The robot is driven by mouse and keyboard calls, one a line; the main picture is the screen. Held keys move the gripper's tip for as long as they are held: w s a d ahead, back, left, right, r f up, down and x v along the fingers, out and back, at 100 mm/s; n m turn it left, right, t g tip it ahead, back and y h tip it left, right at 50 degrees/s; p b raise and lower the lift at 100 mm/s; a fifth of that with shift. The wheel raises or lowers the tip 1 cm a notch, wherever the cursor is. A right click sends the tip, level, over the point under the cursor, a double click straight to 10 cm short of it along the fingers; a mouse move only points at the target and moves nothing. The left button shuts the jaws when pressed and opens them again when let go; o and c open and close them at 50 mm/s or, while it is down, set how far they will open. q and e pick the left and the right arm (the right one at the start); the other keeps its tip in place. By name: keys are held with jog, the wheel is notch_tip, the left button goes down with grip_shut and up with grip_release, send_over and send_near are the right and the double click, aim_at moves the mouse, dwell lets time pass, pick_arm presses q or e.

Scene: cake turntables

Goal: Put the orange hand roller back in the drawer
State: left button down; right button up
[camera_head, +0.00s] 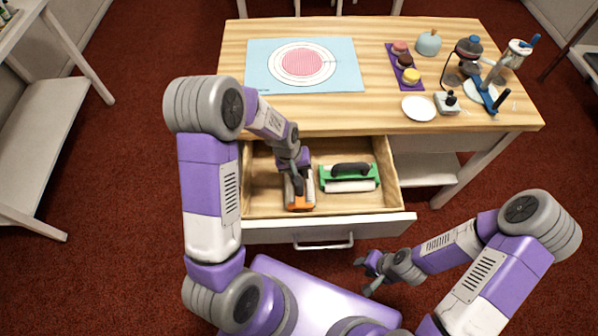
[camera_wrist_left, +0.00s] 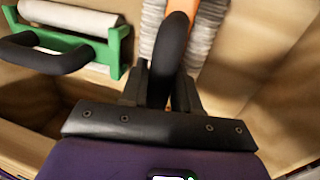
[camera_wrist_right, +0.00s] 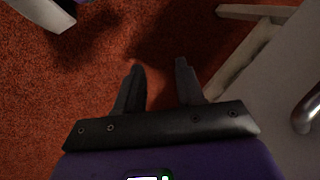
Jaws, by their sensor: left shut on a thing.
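The open drawer (camera_head: 245,212) extends from under the wooden table. The orange hand roller (camera_head: 300,206) is inside its left part, partly hidden by my left gripper. In the left wrist view, my left gripper (camera_wrist_left: 165,95) is shut on the roller's black handle; the grey rollers (camera_wrist_left: 203,40) and a strip of orange frame show behind it. I cannot tell whether the roller touches the drawer floor. My right gripper (camera_head: 368,276) is open and empty, in front of the drawer and to the right of its handle; it also shows in the right wrist view (camera_wrist_right: 160,75).
A green roller (camera_head: 370,178) with a black handle lies in the drawer, right of the orange one. On the tabletop (camera_head: 380,108) are a blue mat (camera_head: 258,75), a purple tray with round sweets (camera_head: 393,68), a white plate (camera_head: 419,108) and blue-armed stands.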

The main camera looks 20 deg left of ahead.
aim_at(291, 183)
pick_arm(q)
jog(key=shift+s+f+b, duration=0.25)
jog(key=shift+f+b, duration=0.05)
jog(key=shift+f, duration=0.25)
jog(key=c, duration=1.2)
grip_release()
jog(key=o, duration=0.4)
jog(key=shift+w+f, duration=0.1)
jog(key=shift+w+r, duration=0.1)
jog(key=shift+r, duration=0.1)
jog(key=shift+r, duration=0.2)
jog(key=p+v, duration=0.5)
jog(key=v, duration=0.7)
jog(key=shift+r, duration=0.45)
